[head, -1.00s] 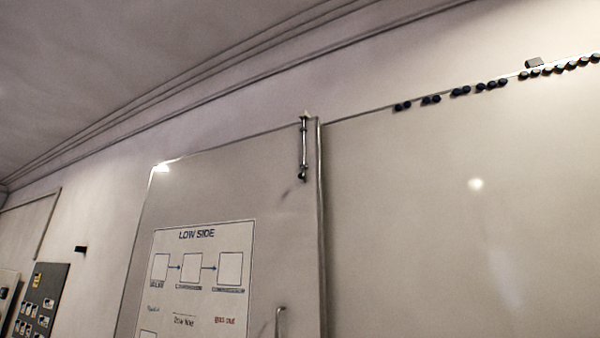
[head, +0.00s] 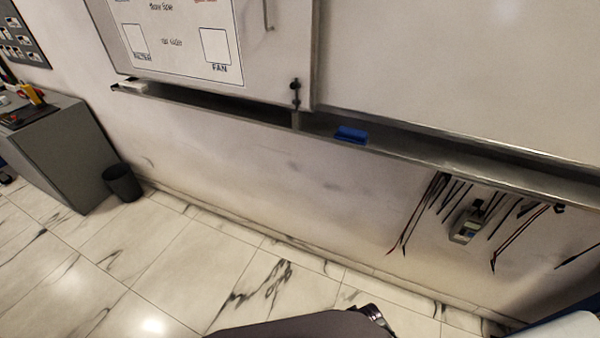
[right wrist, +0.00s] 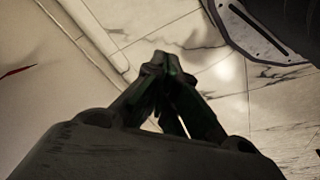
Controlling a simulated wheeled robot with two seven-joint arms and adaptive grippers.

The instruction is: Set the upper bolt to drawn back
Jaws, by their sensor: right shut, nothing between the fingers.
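The upper bolt is out of view in both current frames. The lower bolt (head: 295,92), a short dark fitting, is on the lower right corner of the white hinged panel (head: 283,58). A rod or post shows just below it at the tray; I cannot tell how the two join. A thin grey handle (head: 267,14) is on the panel near the top of the head view. My right gripper (right wrist: 163,68) is shut and empty in the right wrist view, above the tiled floor and well away from the panel. My left gripper is not in view.
A long tray (head: 400,146) runs under the boards and holds a blue eraser (head: 350,134). Test leads and a meter (head: 466,226) hang below it at the right. A grey cabinet (head: 70,150) and a bin (head: 122,183) stand at the left. The floor between is clear.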

